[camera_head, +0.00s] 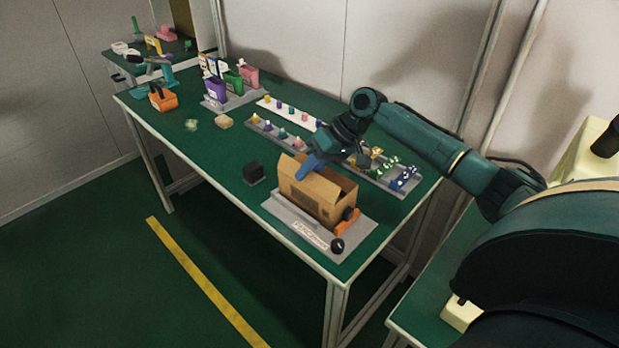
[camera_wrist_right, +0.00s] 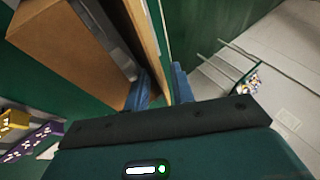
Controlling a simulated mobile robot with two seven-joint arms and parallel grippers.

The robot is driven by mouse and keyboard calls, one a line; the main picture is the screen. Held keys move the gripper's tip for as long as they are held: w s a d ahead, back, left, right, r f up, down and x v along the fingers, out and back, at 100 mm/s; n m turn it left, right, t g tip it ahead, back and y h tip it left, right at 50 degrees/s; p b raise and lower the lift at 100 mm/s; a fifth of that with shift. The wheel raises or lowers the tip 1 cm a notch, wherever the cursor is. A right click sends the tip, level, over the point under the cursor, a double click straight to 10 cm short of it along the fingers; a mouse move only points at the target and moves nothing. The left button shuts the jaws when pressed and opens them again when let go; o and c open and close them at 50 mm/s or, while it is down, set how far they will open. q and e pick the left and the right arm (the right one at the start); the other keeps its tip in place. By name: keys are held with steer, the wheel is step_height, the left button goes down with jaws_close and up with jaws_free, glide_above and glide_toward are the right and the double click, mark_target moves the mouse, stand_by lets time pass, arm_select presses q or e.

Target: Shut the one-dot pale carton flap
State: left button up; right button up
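A brown cardboard carton (camera_head: 312,197) stands on a grey base plate (camera_head: 283,213) near the table's front edge. It is open, with pale flaps standing up at its top edges. My right gripper (camera_head: 308,166) reaches over the carton's back left part, with its blue fingers at a raised flap. In the right wrist view, the blue fingers (camera_wrist_right: 161,88) are apart, with a thin brown flap (camera_wrist_right: 154,45) between them. The carton wall (camera_wrist_right: 88,45) fills the upper left there. I cannot make out dots on any flap. My left gripper is not in view.
A black cube (camera_head: 253,172) stands left of the carton. An orange part (camera_head: 346,222) and a black knob (camera_head: 337,245) are at its front right. Trays of small coloured parts (camera_head: 280,132) lie behind it. The table's left front is clear.

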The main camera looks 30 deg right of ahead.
steer(key=shift+c, duration=0.4)
steer(key=shift+f, duration=0.1)
jaws_close()
